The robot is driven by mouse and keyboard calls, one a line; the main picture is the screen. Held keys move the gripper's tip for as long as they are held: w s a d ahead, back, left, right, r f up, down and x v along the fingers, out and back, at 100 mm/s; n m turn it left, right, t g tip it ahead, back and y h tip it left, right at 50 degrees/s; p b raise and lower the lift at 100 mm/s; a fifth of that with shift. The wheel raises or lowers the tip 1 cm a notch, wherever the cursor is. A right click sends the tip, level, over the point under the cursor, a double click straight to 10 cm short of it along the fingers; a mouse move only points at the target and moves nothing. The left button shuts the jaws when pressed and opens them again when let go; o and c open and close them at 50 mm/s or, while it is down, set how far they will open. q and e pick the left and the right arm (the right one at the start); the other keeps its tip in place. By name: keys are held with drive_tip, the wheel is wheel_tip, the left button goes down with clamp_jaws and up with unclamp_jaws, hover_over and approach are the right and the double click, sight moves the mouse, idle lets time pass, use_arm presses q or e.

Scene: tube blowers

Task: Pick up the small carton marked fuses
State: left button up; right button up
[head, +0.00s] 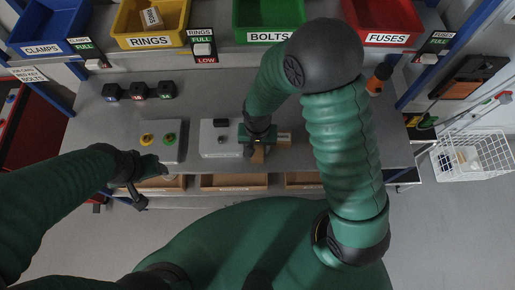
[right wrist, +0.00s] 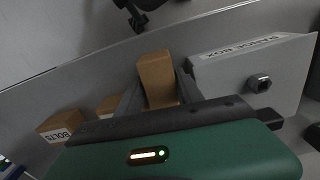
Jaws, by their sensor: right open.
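A small brown carton (right wrist: 157,80) stands between the two fingers of my right gripper (right wrist: 158,88) in the right wrist view. The fingers are open on either side of it; no marking shows on its visible faces. In the head view my right gripper (head: 257,153) is low over the table, largely covering this carton. Another carton marked BOLTS (right wrist: 62,127) lies to the left in the wrist view, with a third carton (right wrist: 108,106) partly hidden between them. No carton marked fuses is readable. My left gripper (head: 138,198) is by the table's front edge; its jaw state is unclear.
A grey box with a dark knob (right wrist: 258,84) stands close to the right gripper. A red bin labelled FUSES (head: 383,14) is on the back shelf.

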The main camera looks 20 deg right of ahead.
sight(258, 147)
clamp_jaws()
drive_tip(key=shift+r, duration=0.1)
wheel_tip(258, 147, up, 10)
drive_tip(key=shift+f+p, duration=0.1)
drive_tip(key=shift+p, duration=0.3)
drive_tip(key=w+d+n, duration=0.4)
drive_tip(key=d, duration=0.4)
drive_tip(key=shift+d, duration=0.35)
